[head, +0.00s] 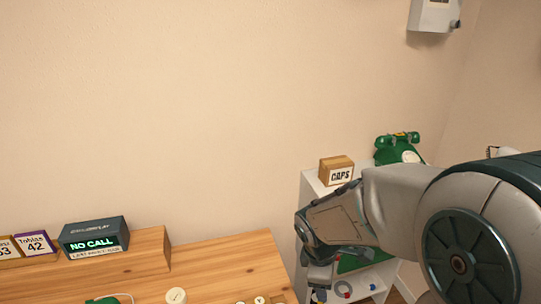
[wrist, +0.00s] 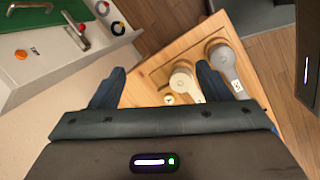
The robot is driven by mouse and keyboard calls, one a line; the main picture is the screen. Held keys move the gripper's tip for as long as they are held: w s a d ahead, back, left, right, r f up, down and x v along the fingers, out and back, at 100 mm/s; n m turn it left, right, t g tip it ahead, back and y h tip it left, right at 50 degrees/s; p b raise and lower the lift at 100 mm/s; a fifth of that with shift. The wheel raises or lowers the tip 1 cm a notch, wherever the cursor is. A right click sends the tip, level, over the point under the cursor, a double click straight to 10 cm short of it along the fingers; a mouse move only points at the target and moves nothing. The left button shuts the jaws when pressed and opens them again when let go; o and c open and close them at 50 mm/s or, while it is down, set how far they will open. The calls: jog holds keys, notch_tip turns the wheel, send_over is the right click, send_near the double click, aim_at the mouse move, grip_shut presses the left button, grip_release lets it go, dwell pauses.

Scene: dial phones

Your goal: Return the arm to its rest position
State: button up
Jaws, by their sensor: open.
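My arm reaches in from the right in the head view, with its wrist bent down near the white shelf unit. My gripper (head: 319,284) hangs beside that unit, near the right end of the wooden desk (head: 230,262). In the wrist view my gripper (wrist: 157,78) has its two dark blue fingers spread apart with nothing held between them. Beyond them the desk top (wrist: 160,62) shows, with a white item (wrist: 186,82) and a grey item (wrist: 226,66) on round wooden bases. The right finger overlaps these items in the picture; I cannot tell the distance between them.
The white shelf unit (head: 310,222) carries a wooden CAPS box (head: 336,170) and a green dial phone (head: 398,150). A grey wall box (head: 433,15) hangs upper right.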

jog(key=s+d+r+m+t+y+b, duration=0.2)
jog(key=s+r+m, duration=0.6)
jog(key=m, duration=0.6)
jog(key=shift+s+d+m+b, duration=0.3)
jog(key=shift+s+m+b, duration=0.15)
jog(key=shift+s, duration=0.65)
